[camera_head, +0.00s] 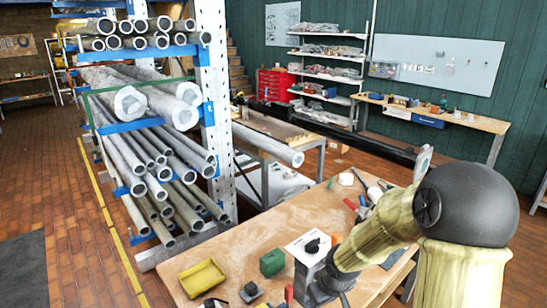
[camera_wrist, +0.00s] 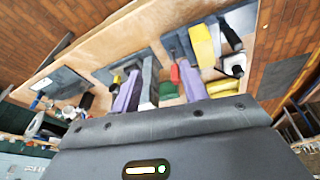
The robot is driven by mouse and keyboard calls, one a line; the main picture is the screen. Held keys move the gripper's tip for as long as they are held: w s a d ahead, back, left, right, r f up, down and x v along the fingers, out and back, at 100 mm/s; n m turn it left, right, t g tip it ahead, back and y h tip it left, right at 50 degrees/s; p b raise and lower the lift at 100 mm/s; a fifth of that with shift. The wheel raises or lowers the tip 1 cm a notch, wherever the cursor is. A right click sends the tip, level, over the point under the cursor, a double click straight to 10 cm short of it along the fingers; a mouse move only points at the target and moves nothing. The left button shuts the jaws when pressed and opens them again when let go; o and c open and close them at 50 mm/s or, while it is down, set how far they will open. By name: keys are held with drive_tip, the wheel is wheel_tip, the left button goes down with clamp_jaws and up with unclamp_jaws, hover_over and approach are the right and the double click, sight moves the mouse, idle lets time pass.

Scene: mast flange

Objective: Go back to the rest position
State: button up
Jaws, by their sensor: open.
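My gripper (camera_head: 326,287) is at the lower middle of the head view, low over the wooden workbench (camera_head: 235,245), at the end of my yellowish arm. Its fingers are mostly hidden there by the wrist. In the wrist view my gripper (camera_wrist: 162,65) shows its dark body along the bottom, with grey and purple fingers standing apart. I see nothing held between them. A white box with a black knob (camera_head: 309,244) stands just behind the gripper in the head view. I cannot tell whether the gripper touches the bench or anything on it.
A yellow tray (camera_head: 202,279), a green block (camera_head: 272,263) and small tools lie on the bench. A rack of metal pipes (camera_head: 150,110) stands at left. A long dark pole (camera_head: 345,130) lies behind the bench. Brick floor (camera_head: 45,195) is open at far left.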

drive_tip(key=s+d+r+m+b, duration=0.2)
drive_tip(key=s+m, duration=0.3)
drive_tip(key=s, duration=0.7)
drive_tip(key=shift+s+r+g+h+b, duration=0.15)
drive_tip(key=shift+s+g+h+b, duration=0.2)
drive_tip(key=shift+b, duration=0.3)
drive_tip(key=shift+w, duration=0.3)
idle(0.9)
